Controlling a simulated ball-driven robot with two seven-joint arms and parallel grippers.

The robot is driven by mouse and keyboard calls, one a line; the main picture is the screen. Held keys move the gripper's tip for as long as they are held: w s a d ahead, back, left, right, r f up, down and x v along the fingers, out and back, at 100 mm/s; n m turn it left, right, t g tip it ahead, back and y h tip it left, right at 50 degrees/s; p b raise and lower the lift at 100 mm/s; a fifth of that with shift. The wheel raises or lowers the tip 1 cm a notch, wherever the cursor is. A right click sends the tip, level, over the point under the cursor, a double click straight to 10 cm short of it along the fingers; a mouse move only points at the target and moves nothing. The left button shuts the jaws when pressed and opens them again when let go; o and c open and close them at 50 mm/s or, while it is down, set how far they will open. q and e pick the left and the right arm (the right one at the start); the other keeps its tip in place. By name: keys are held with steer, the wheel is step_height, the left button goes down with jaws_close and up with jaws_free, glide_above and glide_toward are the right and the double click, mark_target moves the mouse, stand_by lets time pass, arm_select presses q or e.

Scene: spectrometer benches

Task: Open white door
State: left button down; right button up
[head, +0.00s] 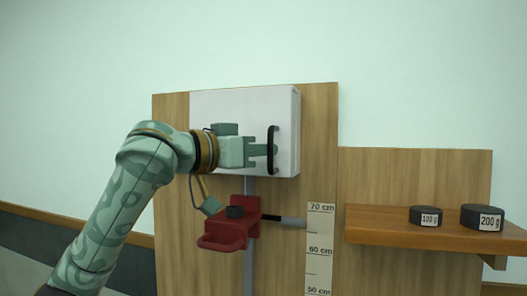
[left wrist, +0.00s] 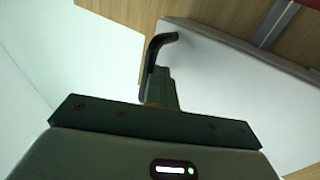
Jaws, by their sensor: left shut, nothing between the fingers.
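The white door (head: 225,103) is the front of a white box mounted on a wooden panel. I see no gap at its edges, and it looks closed. A black upright handle (head: 272,133) is on the door's right part. My left gripper (head: 269,150) is in front of the door with its fingertips at the handle. Its fingers are shut with nothing held between them. In the left wrist view the handle (left wrist: 157,47) curves just beyond the fingers (left wrist: 161,88), and the white door (left wrist: 225,75) is beside them. I cannot tell whether the fingers touch the handle. My right gripper is not in view.
A red clamp (head: 228,232) on a grey upright rod is below the door. A ruler strip (head: 319,250) is to its right. A wooden shelf (head: 400,228) at right bears a 100 g weight (head: 425,215) and a 200 g weight (head: 481,217).

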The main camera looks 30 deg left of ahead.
arm_select(q)
steer(key=shift+d+f, duration=0.35)
steer(key=shift+d, duration=0.05)
steer(key=c, duration=1.8)
jaws_free()
steer(key=shift+a+r, duration=0.1)
steer(key=shift+a, duration=0.1)
steer(key=shift+r+b+v, duration=0.15)
steer(key=shift+b+v, duration=0.75)
steer(key=shift+v, duration=2.3)
steer(key=shift+r+b+v, duration=0.1)
steer(key=shift+b+v, duration=0.75)
steer(key=shift+v, duration=2.3)
steer(key=shift+a+b+v, duration=0.2)
steer(key=shift+b+v, duration=0.55)
steer(key=shift+v, duration=0.35)
steer(key=shift+a+b+v, duration=0.2)
steer(key=shift+b+v, duration=0.5)
steer(key=shift+v, duration=0.4)
steer(key=shift+c, duration=0.2)
steer(key=shift+w, duration=0.1)
